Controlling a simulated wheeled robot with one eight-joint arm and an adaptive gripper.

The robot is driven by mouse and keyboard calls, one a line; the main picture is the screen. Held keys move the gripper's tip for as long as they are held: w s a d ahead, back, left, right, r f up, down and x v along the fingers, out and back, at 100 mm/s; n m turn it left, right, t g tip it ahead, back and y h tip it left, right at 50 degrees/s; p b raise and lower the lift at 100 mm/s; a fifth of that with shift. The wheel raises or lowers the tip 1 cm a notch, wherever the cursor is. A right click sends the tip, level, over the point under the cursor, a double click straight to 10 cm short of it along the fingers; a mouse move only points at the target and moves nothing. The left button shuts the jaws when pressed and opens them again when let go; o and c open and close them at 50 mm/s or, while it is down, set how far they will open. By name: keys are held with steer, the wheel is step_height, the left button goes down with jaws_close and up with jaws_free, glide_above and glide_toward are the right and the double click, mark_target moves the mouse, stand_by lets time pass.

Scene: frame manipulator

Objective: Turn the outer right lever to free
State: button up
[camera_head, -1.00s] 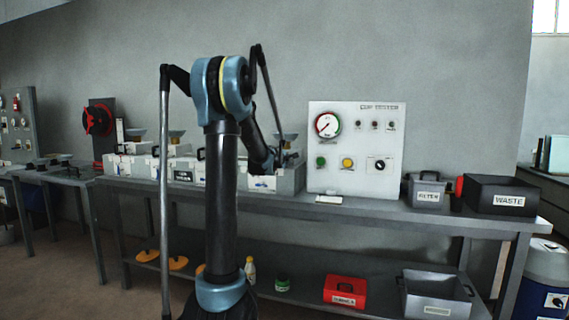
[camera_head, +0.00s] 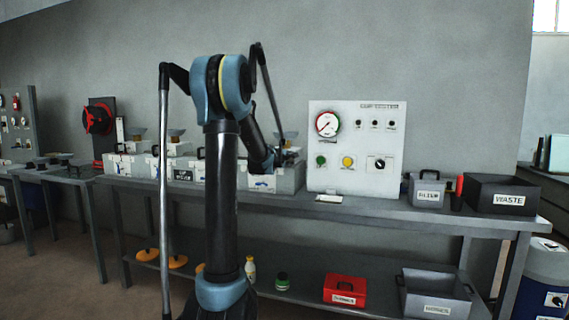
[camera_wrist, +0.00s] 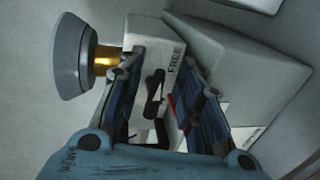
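In the wrist view, a black lever (camera_wrist: 154,93) sits on the face of a white block (camera_wrist: 156,52) marked FREE. My gripper (camera_wrist: 158,72) is open, with one dark blue finger on each side of the lever. Gaps show between the lever and both fingers. The lever's lower end is close to the fingers' base, and a small red mark shows beside it. In the head view, my gripper (camera_head: 281,156) is small and partly hidden by my arm, just over the rightmost grey-white box (camera_head: 288,180) of a row on the bench.
A grey cup on a brass neck (camera_wrist: 106,60) stands close beside the left finger. A white gauge panel (camera_head: 345,130) stands right of the box on the bench. A filter box (camera_head: 427,190) and a black waste bin (camera_head: 505,194) are further right.

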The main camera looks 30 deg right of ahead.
steer(key=v, duration=1.2)
steer(key=shift+w, duration=0.1)
stand_by(0.4)
steer(key=s+a+f+m+g+y, duration=0.15)
steer(key=s+a+f, duration=0.25)
steer(key=a, duration=0.4)
steer(key=s+a+f+m+g+y, duration=0.1)
steer(key=s+a+f+m+y, duration=0.1)
steer(key=s+a+f, duration=0.45)
steer(key=s+a+f+m+g+y, duration=0.1)
steer(key=s+a+f+m+y, duration=0.15)
steer(key=a, duration=0.65)
steer(key=s+a+f+m+g+y, duration=0.1)
steer(key=s+a+f+g+y, duration=0.1)
steer(key=s+a+f, duration=0.6)
steer(key=s+a+f+g+y, duration=0.2)
steer(key=s+a+f+y, duration=0.2)
steer(key=s+a+f, duration=0.3)
steer(key=s+a, duration=0.5)
steer(key=a, duration=0.1)
steer(key=shift+f+m+g, duration=0.35)
steer(key=shift+m, duration=0.05)
steer(key=shift+w, duration=0.15)
